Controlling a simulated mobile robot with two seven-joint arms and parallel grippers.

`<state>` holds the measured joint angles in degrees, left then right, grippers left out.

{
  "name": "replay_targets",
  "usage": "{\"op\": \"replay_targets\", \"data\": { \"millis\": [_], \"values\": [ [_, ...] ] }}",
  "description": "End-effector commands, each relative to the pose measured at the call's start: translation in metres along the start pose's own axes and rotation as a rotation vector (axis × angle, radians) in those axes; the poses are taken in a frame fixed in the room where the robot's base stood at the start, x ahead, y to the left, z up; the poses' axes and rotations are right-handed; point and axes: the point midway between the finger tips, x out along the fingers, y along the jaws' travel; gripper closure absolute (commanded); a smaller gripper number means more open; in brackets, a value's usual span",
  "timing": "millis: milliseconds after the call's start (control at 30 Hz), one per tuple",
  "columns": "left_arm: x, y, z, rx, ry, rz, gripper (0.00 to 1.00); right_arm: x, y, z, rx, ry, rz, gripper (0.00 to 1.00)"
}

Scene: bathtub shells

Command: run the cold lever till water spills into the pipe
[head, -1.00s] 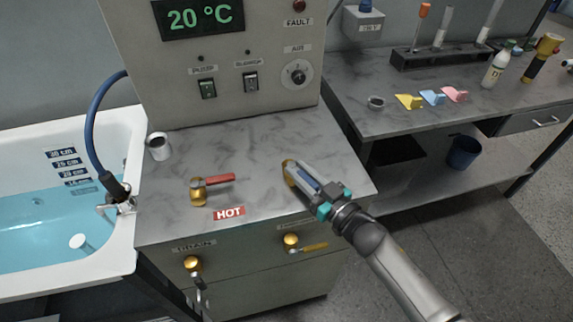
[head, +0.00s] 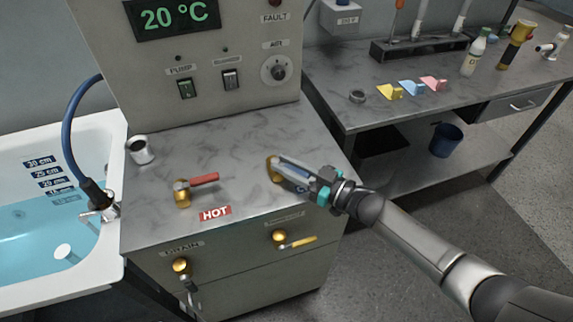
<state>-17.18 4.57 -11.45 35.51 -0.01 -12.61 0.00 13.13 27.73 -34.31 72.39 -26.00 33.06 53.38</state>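My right gripper (head: 294,174) is at the cold valve on the grey console top, its fingers lying along the lever by the brass body (head: 272,168). The gripper covers most of the lever, and I cannot tell whether the fingers are closed on it. A blue label (head: 303,189) is partly hidden under the gripper. The white tub (head: 110,150) at left holds blue water (head: 30,225) near the lower depth marks. A white round-topped pipe (head: 64,251) stands in the water, its top apparently above the surface. My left gripper is not in view.
The hot valve's red lever (head: 203,179) is left of my gripper, behind the HOT label (head: 215,213). Drain (head: 181,267) and another yellow-handled valve (head: 280,238) are on the front. A bench (head: 400,115) is at right.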

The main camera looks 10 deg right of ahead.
Motion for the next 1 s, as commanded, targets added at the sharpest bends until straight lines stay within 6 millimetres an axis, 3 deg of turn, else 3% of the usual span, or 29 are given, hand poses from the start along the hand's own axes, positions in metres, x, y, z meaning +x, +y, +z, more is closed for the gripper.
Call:
{"op": "replay_targets", "data": {
  "millis": [33,267,667,833,1000],
  "values": [
    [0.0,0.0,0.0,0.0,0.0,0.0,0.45,0.001,0.0,-0.001,0.0,0.001,0.002,0.7],
    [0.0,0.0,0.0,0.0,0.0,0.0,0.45,0.001,0.0,-0.001,0.0,0.001,0.001,0.45],
    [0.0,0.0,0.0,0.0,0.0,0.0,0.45,-0.002,0.0,0.0,0.0,0.0,0.001,0.45],
    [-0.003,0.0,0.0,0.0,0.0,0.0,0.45,-0.021,0.0,0.001,0.001,-0.004,0.002,0.45],
    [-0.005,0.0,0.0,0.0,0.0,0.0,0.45,-0.059,0.0,0.001,0.001,-0.006,0.002,0.45]
  ]
}}
